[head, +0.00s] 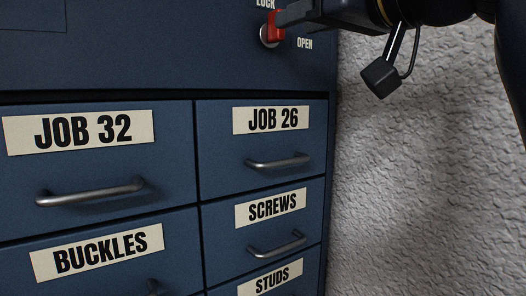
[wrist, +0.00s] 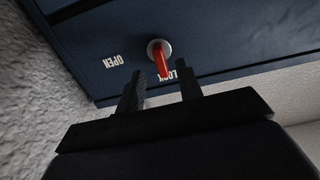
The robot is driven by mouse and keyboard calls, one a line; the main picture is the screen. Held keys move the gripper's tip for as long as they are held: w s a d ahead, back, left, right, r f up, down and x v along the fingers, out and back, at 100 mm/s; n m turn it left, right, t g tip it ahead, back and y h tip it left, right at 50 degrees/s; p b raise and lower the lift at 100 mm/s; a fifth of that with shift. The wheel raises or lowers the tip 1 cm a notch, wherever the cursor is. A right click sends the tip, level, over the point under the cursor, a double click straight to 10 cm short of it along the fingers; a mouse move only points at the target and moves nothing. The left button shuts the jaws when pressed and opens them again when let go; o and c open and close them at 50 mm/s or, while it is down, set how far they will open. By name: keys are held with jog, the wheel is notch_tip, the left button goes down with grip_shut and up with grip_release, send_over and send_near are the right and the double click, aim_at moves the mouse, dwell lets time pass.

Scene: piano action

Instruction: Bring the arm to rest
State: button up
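My gripper (head: 290,16) is at the upper right of the head view, close to a red lever (head: 274,26) on the blue cabinet front. In the wrist view, the two fingers of my gripper (wrist: 159,84) stand apart with a clear gap. The red lever (wrist: 163,64) on its round pale mount shows in that gap, just ahead of the fingertips. I see no finger pressed on it. The lever points toward the word LOCK, which one finger partly hides; OPEN is printed to the side.
The blue cabinet (head: 160,55) holds labelled drawers with metal handles: the JOB 32 drawer (head: 165,170), the JOB 26 drawer (head: 225,165), and BUCKLES, SCREWS and STUDS below. All visible drawers look shut. A rough pale wall (head: 430,200) stands to the right of the cabinet.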

jog(key=x, duration=0.4)
jog(key=shift+p, duration=0.4)
jog(key=shift+b+v, duration=1.2)
jog(key=shift+v, duration=3.8)
jog(key=w+a+m+p, duration=0.3)
jog(key=w+a+m, duration=0.2)
jog(key=w+m, duration=0.3)
jog(key=shift+w+a, duration=0.35)
jog(key=shift+w, duration=0.15)
